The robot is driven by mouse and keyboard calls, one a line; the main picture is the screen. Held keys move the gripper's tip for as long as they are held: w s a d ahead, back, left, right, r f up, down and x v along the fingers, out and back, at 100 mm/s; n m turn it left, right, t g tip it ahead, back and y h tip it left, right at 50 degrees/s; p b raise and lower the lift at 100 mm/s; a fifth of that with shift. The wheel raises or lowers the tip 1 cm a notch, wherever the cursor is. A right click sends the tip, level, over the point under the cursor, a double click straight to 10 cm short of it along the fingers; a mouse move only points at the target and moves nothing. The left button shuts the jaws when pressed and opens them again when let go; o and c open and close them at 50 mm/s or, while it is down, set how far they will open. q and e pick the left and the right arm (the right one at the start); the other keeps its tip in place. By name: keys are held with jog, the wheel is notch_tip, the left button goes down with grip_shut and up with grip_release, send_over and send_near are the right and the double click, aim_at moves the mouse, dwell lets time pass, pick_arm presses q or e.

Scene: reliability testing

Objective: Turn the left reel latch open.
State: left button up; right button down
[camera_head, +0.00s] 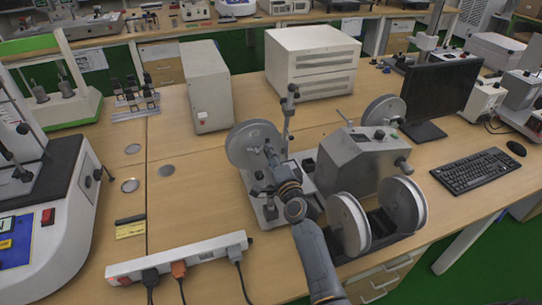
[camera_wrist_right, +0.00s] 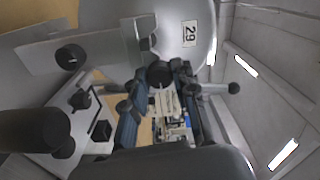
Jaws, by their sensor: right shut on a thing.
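The left reel (camera_head: 243,146) is a grey disc standing upright on the left of the bench winding machine; a grey disc marked 29 (camera_wrist_right: 205,30) fills the top of the wrist view. My right gripper (camera_head: 270,178) is in front of the reel's lower right side, and my arm hides part of the machine. In the wrist view my right gripper's fingers (camera_wrist_right: 158,88) are closed around a small black knob (camera_wrist_right: 158,74), apparently the reel latch. Its exact turn angle cannot be read. My left gripper is not in view.
A grey winder housing (camera_head: 350,165) with a crank stands right of my arm. Two more reels (camera_head: 348,225) stand at the front right. A power strip (camera_head: 180,260) with plugged cables lies at the front left. The wooden table (camera_head: 185,205) is mostly clear left of the machine.

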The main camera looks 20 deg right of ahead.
jog(key=c, duration=1.1)
grip_release()
jog(key=shift+o, duration=0.2)
jog(key=s, duration=1.2)
jog(key=shift+d, duration=0.25)
